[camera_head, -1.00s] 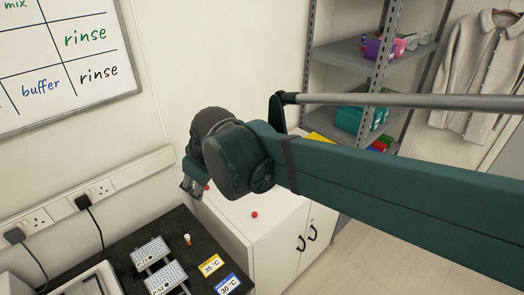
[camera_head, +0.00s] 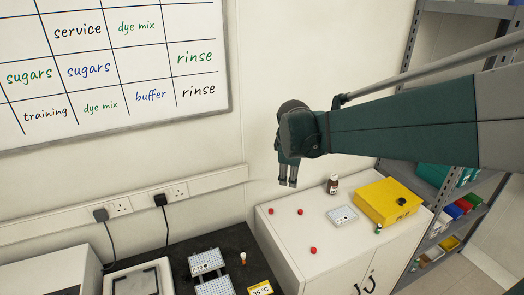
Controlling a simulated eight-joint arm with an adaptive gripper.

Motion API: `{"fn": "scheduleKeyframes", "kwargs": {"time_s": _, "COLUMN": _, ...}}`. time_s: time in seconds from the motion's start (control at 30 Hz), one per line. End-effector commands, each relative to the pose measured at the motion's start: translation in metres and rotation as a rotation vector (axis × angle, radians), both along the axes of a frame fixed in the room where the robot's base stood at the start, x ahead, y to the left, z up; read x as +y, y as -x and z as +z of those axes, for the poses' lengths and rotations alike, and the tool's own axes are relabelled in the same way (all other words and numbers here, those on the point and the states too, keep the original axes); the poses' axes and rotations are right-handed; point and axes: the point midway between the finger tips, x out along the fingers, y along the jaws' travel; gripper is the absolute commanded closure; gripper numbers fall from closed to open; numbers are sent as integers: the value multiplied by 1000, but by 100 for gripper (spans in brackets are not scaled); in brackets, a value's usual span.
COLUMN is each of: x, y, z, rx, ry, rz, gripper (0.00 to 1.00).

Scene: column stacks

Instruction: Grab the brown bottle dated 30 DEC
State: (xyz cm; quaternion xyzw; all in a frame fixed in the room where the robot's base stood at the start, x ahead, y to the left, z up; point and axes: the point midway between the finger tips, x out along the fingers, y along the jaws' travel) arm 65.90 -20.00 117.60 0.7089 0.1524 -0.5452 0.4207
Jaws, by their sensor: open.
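A small brown bottle (camera_head: 333,184) with a dark cap and a pale label stands upright toward the back of the white cabinet top. Its label is too small to read, so I cannot tell the date. My gripper (camera_head: 288,183) points down above the back of the cabinet top, to the left of the bottle and apart from it. Its two fingers show a gap with nothing between them.
The white cabinet (camera_head: 283,233) also bears several red caps, a white plate (camera_head: 342,215), a yellow box (camera_head: 388,202) and a small dark vial (camera_head: 378,229). A dark bench (camera_head: 181,252) with racks adjoins at left. Metal shelves (camera_head: 456,195) stand at right.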

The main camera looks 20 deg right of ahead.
Motion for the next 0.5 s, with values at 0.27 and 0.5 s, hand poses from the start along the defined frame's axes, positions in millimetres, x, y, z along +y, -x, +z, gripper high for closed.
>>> {"fn": "scheduleKeyframes", "kwargs": {"time_s": 0.27, "x": -49, "y": -35, "z": -19, "rx": 88, "ry": 81, "rz": 116, "gripper": 51}}
{"fn": "scheduleKeyframes", "kwargs": {"time_s": 0.5, "x": -92, "y": -60, "z": -41, "rx": 169, "ry": 140, "rz": 219, "gripper": 51}}
